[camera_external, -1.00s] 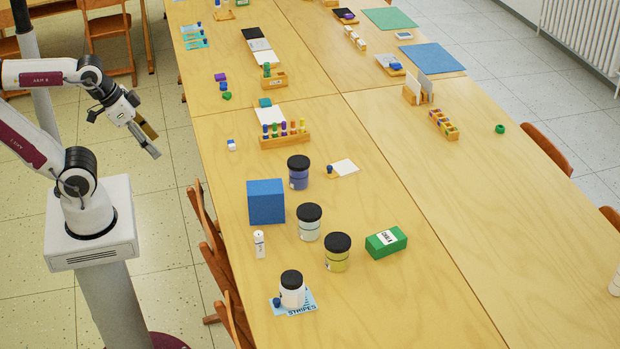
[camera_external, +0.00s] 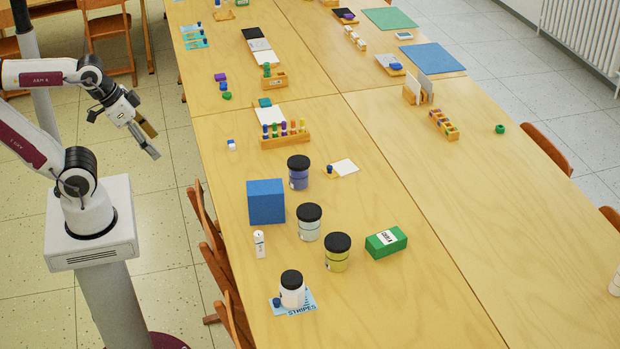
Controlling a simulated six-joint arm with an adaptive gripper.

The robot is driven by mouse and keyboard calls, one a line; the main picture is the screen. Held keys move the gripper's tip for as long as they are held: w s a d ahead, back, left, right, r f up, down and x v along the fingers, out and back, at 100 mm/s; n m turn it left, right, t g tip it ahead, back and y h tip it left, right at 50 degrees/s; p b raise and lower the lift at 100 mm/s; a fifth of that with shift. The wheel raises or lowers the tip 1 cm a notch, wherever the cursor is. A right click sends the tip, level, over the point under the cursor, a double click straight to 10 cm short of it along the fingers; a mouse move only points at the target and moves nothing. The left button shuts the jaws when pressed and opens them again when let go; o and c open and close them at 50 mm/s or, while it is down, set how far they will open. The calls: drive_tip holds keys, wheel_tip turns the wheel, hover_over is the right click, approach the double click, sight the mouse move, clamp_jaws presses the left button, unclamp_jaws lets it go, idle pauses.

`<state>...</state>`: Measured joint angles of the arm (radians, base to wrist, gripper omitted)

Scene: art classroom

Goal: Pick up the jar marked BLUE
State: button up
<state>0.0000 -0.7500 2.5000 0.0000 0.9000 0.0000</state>
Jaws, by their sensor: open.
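Several jars with black lids stand upright on the wooden table. One jar (camera_external: 299,179) has blue-violet contents and stands right of the blue cube. A pale, whitish jar (camera_external: 309,229) stands below it in the picture, and a yellow jar (camera_external: 337,259) stands lower right. A white jar (camera_external: 292,293) stands on a light-blue card. I cannot read any jar's marking, so I cannot tell which says BLUE. My gripper (camera_external: 152,140) is open and empty, off the table's left edge over the floor, well away from the jars.
A blue cube (camera_external: 266,202) stands left of the jars. A green chalk box (camera_external: 386,242), a small white bottle (camera_external: 259,245) and a rack of coloured pegs (camera_external: 285,139) are nearby. Wooden chairs (camera_external: 208,240) line the left edge. The right table half is largely clear.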

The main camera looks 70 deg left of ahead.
drive_tip(key=m+t+h, duration=0.2)
drive_tip(key=m+t, duration=0.2)
drive_tip(key=t, duration=0.2)
hover_over(290, 159)
drive_tip(key=s+a, duration=0.2)
drive_tip(key=s, duration=0.1)
wheel_tip(290, 159, down, 20)
drive_tip(key=r, duration=0.1)
drive_tip(key=f, duration=0.2)
drive_tip(key=f+h, duration=0.1)
drive_tip(key=f, duration=0.1)
drive_tip(key=d+f+t+h, duration=0.1)
drive_tip(key=f, duration=0.1)
drive_tip(key=shift+s+f, duration=0.3)
drive_tip(key=shift+f, duration=0.05)
drive_tip(key=shift+s+d+f+h, duration=0.2)
drive_tip(key=shift+s+f+h, duration=0.1)
drive_tip(key=shift+f, duration=0.3)
drive_tip(key=shift+w, duration=0.1)
drive_tip(key=shift+x, duration=1.3)
